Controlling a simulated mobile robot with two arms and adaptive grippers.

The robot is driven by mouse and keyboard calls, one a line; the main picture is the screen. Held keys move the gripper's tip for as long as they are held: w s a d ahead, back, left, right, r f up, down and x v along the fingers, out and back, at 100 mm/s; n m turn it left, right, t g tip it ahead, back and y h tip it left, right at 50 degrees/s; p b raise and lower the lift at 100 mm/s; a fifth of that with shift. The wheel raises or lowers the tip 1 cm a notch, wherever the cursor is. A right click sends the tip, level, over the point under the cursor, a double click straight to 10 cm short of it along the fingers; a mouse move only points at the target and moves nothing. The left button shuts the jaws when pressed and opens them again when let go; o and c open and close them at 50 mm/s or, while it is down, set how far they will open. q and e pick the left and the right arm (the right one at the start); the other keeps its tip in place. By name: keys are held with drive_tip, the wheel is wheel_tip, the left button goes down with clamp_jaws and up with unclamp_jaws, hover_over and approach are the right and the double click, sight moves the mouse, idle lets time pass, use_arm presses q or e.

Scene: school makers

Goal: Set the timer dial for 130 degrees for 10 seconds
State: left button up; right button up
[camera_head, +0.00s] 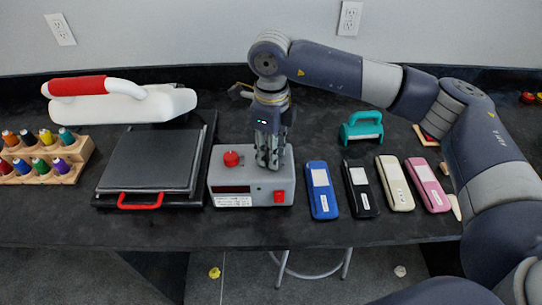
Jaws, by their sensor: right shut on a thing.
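A grey timer box (240,203) with a dark display window stands on the black table. My right gripper (269,162) points straight down over the right part of the box top. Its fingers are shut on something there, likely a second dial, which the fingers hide. The dial's angle and any reading on the display cannot be made out. My left gripper is not in view.
A heat press with a dark plate (150,160) and red handle stands left of the box, with a wooden rack (77,172) of thread spools beyond it. Blue (323,203), black, cream and pink cases lie to the right. A teal tool (362,127) sits behind them.

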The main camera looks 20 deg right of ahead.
drive_tip(key=shift+n+b, duration=0.45)
drive_tip(key=shift+n, duration=0.25)
drive_tip(key=shift+r, duration=0.1)
drive_tip(key=o, duration=1.1)
wheel_tip(320, 180, up, 12)
